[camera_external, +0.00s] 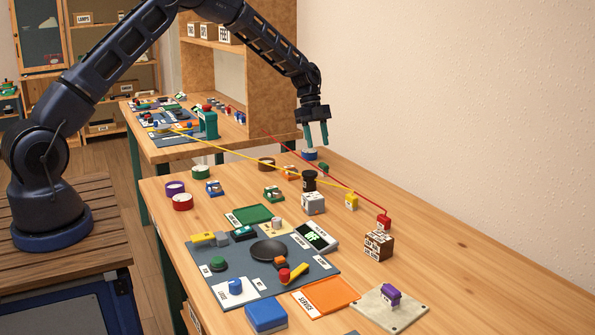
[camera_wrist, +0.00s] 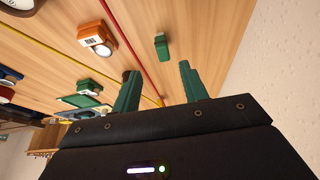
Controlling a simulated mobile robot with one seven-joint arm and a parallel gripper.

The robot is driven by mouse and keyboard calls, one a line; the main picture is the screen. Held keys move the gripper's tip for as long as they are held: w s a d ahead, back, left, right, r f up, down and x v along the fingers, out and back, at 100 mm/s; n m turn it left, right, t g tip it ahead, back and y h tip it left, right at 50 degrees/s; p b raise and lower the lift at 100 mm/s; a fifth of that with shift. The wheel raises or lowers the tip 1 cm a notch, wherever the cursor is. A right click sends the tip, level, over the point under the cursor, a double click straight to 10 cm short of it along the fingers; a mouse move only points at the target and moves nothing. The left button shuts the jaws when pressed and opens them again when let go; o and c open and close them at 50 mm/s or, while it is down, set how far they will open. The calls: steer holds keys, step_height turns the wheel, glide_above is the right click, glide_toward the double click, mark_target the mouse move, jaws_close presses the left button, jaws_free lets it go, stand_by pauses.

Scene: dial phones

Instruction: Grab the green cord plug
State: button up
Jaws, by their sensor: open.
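A small green block that looks like the green cord plug (camera_wrist: 161,46) lies on the wooden table in the wrist view, just beyond the gap between my fingertips. A small green piece, probably the same plug (camera_external: 323,168), shows in the external view below my gripper, near the wall. My gripper (camera_external: 316,142) has green fingers pointing down above the far right part of the table. In the wrist view my gripper (camera_wrist: 159,72) is open, with nothing between its fingers. The plug stands apart from both fingers. No cord on it can be made out.
A red cord (camera_wrist: 128,45) and a yellow cord (camera_external: 250,158) stretch across the table near my gripper. An orange dial device (camera_wrist: 96,37) stands left of the plug. A red plug (camera_external: 383,221) and a yellow plug (camera_external: 351,202) are nearer the camera. The wall bounds the right side.

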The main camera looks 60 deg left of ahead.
mark_target(323, 163)
steer(key=x, duration=0.9)
steer(key=shift+w+d+f, duration=0.1)
steer(key=shift+w, duration=0.1)
jaws_close()
